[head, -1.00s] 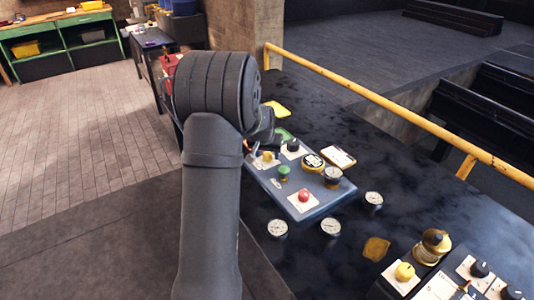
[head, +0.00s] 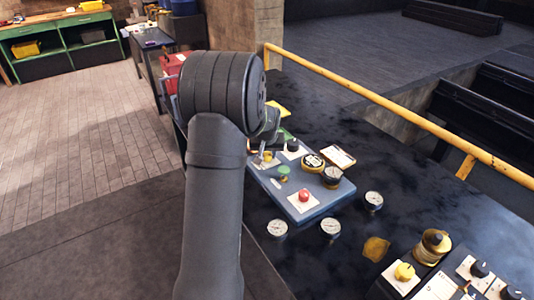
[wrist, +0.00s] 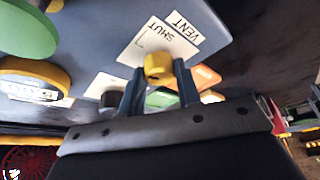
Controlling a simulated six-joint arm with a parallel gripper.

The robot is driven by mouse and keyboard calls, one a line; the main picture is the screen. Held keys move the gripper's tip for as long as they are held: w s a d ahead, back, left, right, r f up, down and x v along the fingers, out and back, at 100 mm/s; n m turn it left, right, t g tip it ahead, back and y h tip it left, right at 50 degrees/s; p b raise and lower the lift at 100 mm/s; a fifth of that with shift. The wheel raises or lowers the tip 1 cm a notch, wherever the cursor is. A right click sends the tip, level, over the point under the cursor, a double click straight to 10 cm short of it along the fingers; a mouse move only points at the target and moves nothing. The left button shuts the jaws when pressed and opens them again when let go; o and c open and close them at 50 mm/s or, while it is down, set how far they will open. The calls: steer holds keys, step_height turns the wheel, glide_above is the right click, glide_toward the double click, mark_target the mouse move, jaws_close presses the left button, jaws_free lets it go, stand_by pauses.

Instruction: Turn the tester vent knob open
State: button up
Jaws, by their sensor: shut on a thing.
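The vent knob (wrist: 158,66) is a small yellow knob on a white plate (wrist: 150,42). The plate carries the word SHUT, and a separate VENT label (wrist: 186,27) is beside it. In the wrist view my gripper (wrist: 158,78) has one finger on each side of the knob and is shut on it. The far side of the plate, under the gripper, is hidden. In the head view the knob is mostly covered by my gripper at the far left of the blue tester panel (head: 325,205).
The panel also bears a green knob (head: 284,171), a black knob (head: 292,146), a red button (head: 303,195) and a yellow-ringed gauge (head: 313,161). Loose gauges (head: 331,227) lie on the dark bench. A clipboard (head: 338,158) lies behind. A yellow rail (head: 390,101) edges the bench.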

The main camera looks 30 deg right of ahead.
steer(key=n+y, duration=0.1)
steer(key=n, duration=0.2)
steer(key=shift+d+n, duration=0.1)
steer(key=shift+n, duration=0.2)
steer(key=n+y, duration=0.1)
steer(key=n, duration=0.1)
steer(key=n+y, duration=0.1)
steer(key=n, duration=0.1)
steer(key=shift+d+n+t, duration=0.15)
steer(key=shift+n+t, duration=0.15)
steer(key=n+y, duration=0.1)
steer(key=n, duration=0.3)
steer(key=shift+y, duration=0.4)
steer(key=shift+d+n+g+y, duration=0.1)
steer(key=shift+n+g+y, duration=0.4)
steer(key=shift+n, duration=1.2)
steer(key=o, duration=1)
steer(key=shift+c, duration=0.2)
